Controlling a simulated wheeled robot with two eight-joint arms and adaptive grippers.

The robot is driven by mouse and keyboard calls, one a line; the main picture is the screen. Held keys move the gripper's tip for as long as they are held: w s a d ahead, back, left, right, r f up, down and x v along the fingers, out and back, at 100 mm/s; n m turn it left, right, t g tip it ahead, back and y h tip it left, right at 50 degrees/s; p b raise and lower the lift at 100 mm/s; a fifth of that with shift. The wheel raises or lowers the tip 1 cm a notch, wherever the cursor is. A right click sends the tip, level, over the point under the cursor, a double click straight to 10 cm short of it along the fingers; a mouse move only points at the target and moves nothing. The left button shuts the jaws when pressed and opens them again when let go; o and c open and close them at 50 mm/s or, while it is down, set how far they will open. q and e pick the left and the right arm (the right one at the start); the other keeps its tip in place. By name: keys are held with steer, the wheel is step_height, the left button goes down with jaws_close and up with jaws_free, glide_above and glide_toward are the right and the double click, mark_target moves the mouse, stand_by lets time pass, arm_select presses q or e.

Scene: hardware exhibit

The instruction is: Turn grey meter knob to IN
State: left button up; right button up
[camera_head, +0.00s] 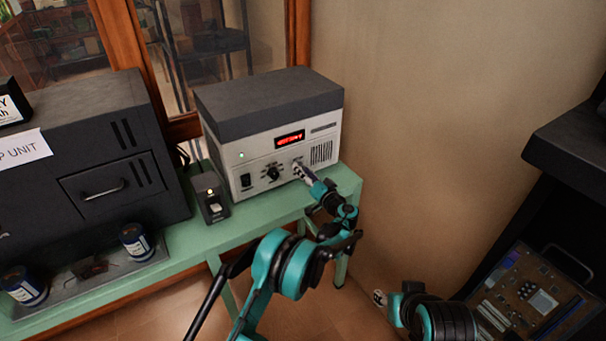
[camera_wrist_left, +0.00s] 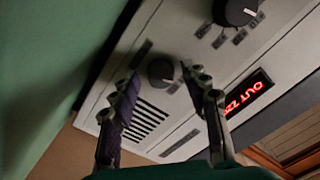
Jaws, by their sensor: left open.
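The meter (camera_head: 220,151) is a light box with a dark top, standing on the green table. Its red display (camera_head: 290,139) is lit, and in the left wrist view the display (camera_wrist_left: 249,94) starts with OUT. The grey knob (camera_wrist_left: 161,72) lies between the spread fingertips of my left gripper (camera_wrist_left: 157,76), with a visible gap on each side. Its pointer mark is too dim to read. In the head view my left gripper (camera_head: 300,169) is at the meter's front and hides most of this knob.
A larger black knob (camera_wrist_left: 236,11) sits beside the grey one on the panel. A small switch box (camera_head: 211,203) stands left of the meter on the green table (camera_head: 190,255). A big dark unit (camera_head: 90,150) and blue cans (camera_head: 136,240) are further left.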

arm_select(q)
steer(key=shift+w+a, duration=0.15)
steer(key=shift+w, duration=0.05)
jaws_close()
